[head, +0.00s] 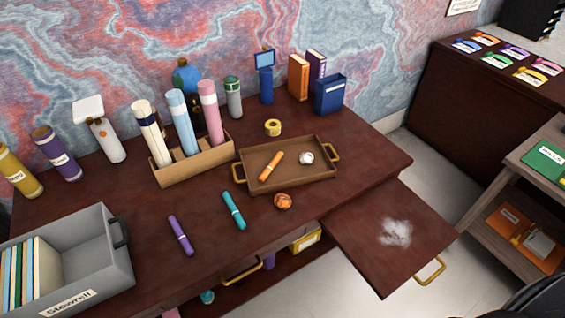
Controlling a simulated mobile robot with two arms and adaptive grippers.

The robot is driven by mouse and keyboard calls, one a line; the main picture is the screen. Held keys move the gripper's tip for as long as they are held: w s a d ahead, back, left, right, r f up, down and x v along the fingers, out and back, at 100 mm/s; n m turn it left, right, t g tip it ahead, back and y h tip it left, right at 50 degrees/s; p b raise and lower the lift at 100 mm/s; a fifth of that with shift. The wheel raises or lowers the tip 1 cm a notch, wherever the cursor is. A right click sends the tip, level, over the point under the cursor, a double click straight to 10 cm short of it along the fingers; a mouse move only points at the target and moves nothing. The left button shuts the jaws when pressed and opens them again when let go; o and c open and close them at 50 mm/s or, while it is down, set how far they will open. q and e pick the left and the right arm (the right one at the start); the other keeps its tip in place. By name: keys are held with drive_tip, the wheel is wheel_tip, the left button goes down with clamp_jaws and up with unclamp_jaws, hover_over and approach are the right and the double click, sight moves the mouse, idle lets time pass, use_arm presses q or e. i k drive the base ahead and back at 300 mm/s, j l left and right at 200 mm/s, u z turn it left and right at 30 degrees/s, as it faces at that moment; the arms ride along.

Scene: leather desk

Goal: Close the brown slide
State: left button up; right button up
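The brown slide (365,240) is a flat dark brown board extending out from the right front of the desk (330,125). It stands well out over the floor. A gold handle (431,271) sits at its outer right edge. A white powdery patch (396,232) lies on its top. Neither of my grippers can be made out in the head view. A dark rounded shape at the bottom right corner is cut off, and I cannot tell what it is.
An orange ball (283,201) and a brown tray (250,177) with an orange marker (271,166) are near the slide's desk end. A grey bin (95,250) is at left. Wooden shelves (485,255) stand to the right, with floor (430,170) between.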

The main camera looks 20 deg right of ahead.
sight(387, 232)
drive_tip(key=z, duration=2)
drive_tip(key=k+l, duration=0.05)
